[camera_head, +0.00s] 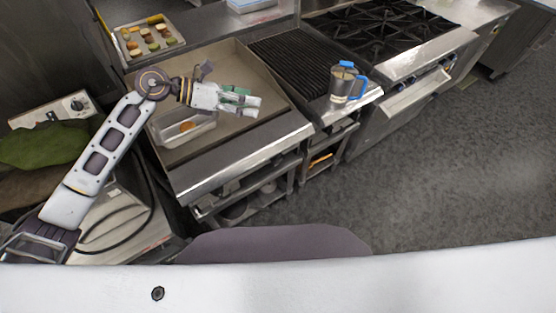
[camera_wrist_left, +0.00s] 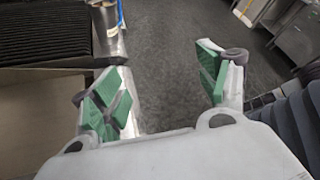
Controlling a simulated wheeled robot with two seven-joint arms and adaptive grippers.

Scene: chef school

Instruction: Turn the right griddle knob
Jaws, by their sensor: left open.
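The flat griddle (camera_head: 225,64) is at upper left of centre in the head view, with a bare metal front edge (camera_head: 243,158). No knob shows on its front in either view, so the right griddle knob is hidden or out of frame. My left gripper (camera_head: 252,101) is over the griddle's plate toward its front right. It is open and empty. In the left wrist view the green finger pads (camera_wrist_left: 160,78) stand apart with grey floor visible between them. My right gripper is in neither view.
A clear container (camera_head: 185,127) with an orange item sits on the griddle. A food tray (camera_head: 150,40) lies behind. A ribbed grill (camera_head: 300,62) and a blue-handled pitcher (camera_head: 342,84) are to the right, beside a burner range (camera_head: 380,30). Open floor (camera_head: 430,150) lies right.

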